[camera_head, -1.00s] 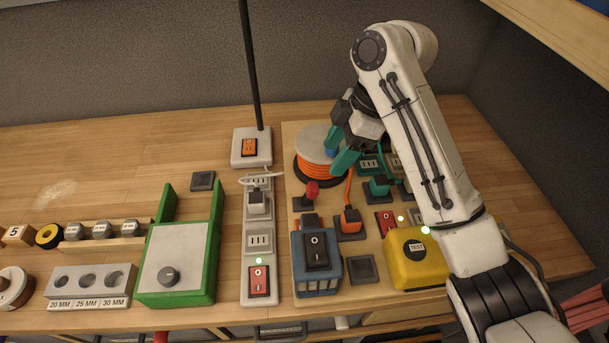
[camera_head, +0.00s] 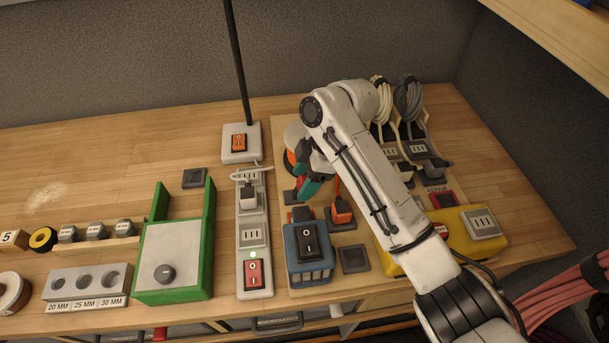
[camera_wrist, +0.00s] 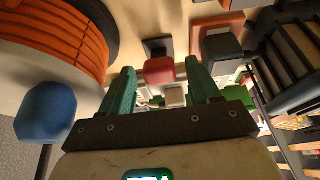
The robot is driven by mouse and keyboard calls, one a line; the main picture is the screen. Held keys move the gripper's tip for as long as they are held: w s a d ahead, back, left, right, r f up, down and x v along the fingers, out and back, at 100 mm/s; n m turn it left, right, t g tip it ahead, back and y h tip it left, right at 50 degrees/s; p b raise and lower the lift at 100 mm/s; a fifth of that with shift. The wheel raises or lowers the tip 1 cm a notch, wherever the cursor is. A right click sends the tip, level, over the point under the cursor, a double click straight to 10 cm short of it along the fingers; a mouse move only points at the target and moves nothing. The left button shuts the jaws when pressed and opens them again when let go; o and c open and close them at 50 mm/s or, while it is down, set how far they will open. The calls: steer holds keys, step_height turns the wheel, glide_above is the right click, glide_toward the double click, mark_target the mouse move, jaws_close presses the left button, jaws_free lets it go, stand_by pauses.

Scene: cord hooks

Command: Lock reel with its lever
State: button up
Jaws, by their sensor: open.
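The reel, with orange cord and a pale top, is partly hidden behind my arm in the head view (camera_head: 291,158); its orange winding fills the upper left of the wrist view (camera_wrist: 60,35). A blue knob (camera_wrist: 48,112) stands by it, left of my fingers. The lever's red knob (camera_wrist: 160,71) shows in the wrist view in line with the gap between my fingertips; I cannot tell whether it is between them or just beyond. My gripper (camera_wrist: 160,66) is open, green-fingered and empty.
A blue box with a black switch (camera_head: 308,248) and an orange plug (camera_head: 341,210) stand close in front. A power strip (camera_head: 253,215) lies to the left. A yellow tester (camera_head: 450,236) is under my arm. Coiled cords (camera_head: 408,98) hang at back right.

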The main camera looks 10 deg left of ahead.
jaws_close()
stand_by(0.5)
